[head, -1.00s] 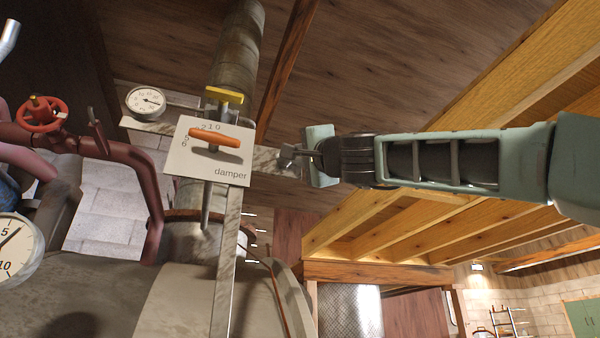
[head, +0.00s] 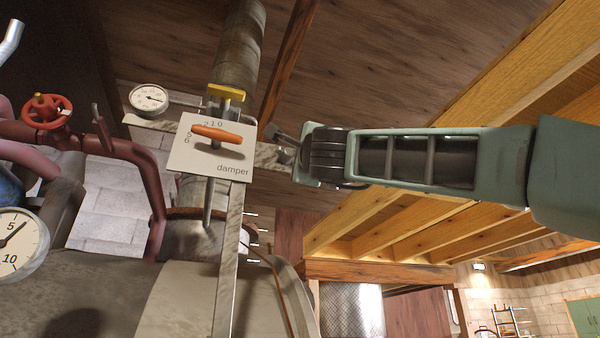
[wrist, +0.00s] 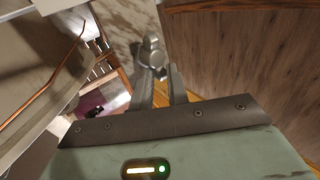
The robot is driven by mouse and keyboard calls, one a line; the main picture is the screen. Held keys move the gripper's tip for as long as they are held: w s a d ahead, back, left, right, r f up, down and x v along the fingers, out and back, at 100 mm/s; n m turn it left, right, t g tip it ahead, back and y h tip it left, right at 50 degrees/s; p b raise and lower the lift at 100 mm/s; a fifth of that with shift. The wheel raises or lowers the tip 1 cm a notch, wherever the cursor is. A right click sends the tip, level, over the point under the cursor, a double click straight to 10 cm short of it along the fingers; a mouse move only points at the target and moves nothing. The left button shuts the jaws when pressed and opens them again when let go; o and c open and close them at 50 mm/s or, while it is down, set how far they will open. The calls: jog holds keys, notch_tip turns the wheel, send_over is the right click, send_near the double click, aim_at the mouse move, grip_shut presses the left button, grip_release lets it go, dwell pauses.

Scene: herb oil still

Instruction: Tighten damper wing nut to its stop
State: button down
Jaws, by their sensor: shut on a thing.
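The grey metal wing nut (wrist: 152,52) sits at the fingertips of my gripper (wrist: 160,76) in the wrist view, against a pale marbled bar. My gripper is shut on it. In the head view my gripper (head: 284,137) reaches in from the right to the right end of the bar, beside the damper plate; the nut is mostly hidden or too small to make out there. The white damper plate (head: 185,160) carries number marks and an orange handle (head: 217,134), which lies nearly level and tilts slightly down to the right.
A flue pipe (head: 236,55) with a yellow bar (head: 226,92) rises behind the plate. A small dial (head: 149,98) and a red valve wheel (head: 46,112) are to the left. A large gauge (head: 18,242) and the still body are lower left. Wooden beams lie right.

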jog(key=shift+f, duration=0.1)
dwell(0.3)
jog(key=c, duration=1.4)
grip_release()
jog(key=shift+o, duration=0.2)
jog(key=b+v, duration=0.8)
jog(key=v, duration=0.9)
jog(key=shift+s+b, duration=0.25)
jog(key=shift+b, duration=0.1)
